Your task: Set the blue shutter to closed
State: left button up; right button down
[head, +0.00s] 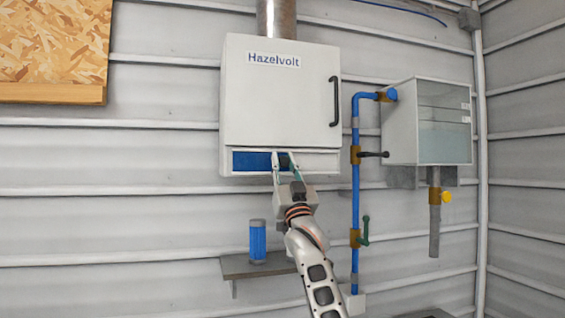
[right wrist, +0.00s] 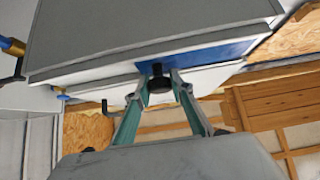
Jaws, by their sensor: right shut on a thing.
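The blue shutter (head: 250,161) is a flat blue panel in the slot along the bottom of the white Hazelvolt hopper (head: 280,105). Blue fills the left part of the slot, and the right part looks pale. The shutter also shows in the right wrist view (right wrist: 205,54), with a black knob (right wrist: 160,88) on it. My right gripper (head: 286,160) reaches up from below and is shut on the knob. In the right wrist view its fingertips (right wrist: 160,80) press on the knob from both sides. My left gripper is not in view.
Right of the hopper runs a blue pipe (head: 356,205) with valve handles, beside a clear-fronted tank (head: 430,122). A blue cylinder (head: 257,242) stands on a small shelf (head: 240,267) below left. The hopper door has a black handle (head: 334,101).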

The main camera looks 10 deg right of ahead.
jog(key=shift+a, duration=0.2)
jog(key=c, duration=1.8)
grip_release()
jog(key=shift+o, duration=0.2)
jog(key=shift+a, duration=0.15)
jog(key=shift+s+d+f, duration=0.1)
jog(key=shift+d, duration=0.1)
jog(key=v, duration=1.1)
jog(key=shift+s+f, duration=0.2)
jog(key=shift+s, duration=0.05)
jog(key=shift+a+f, duration=0.1)
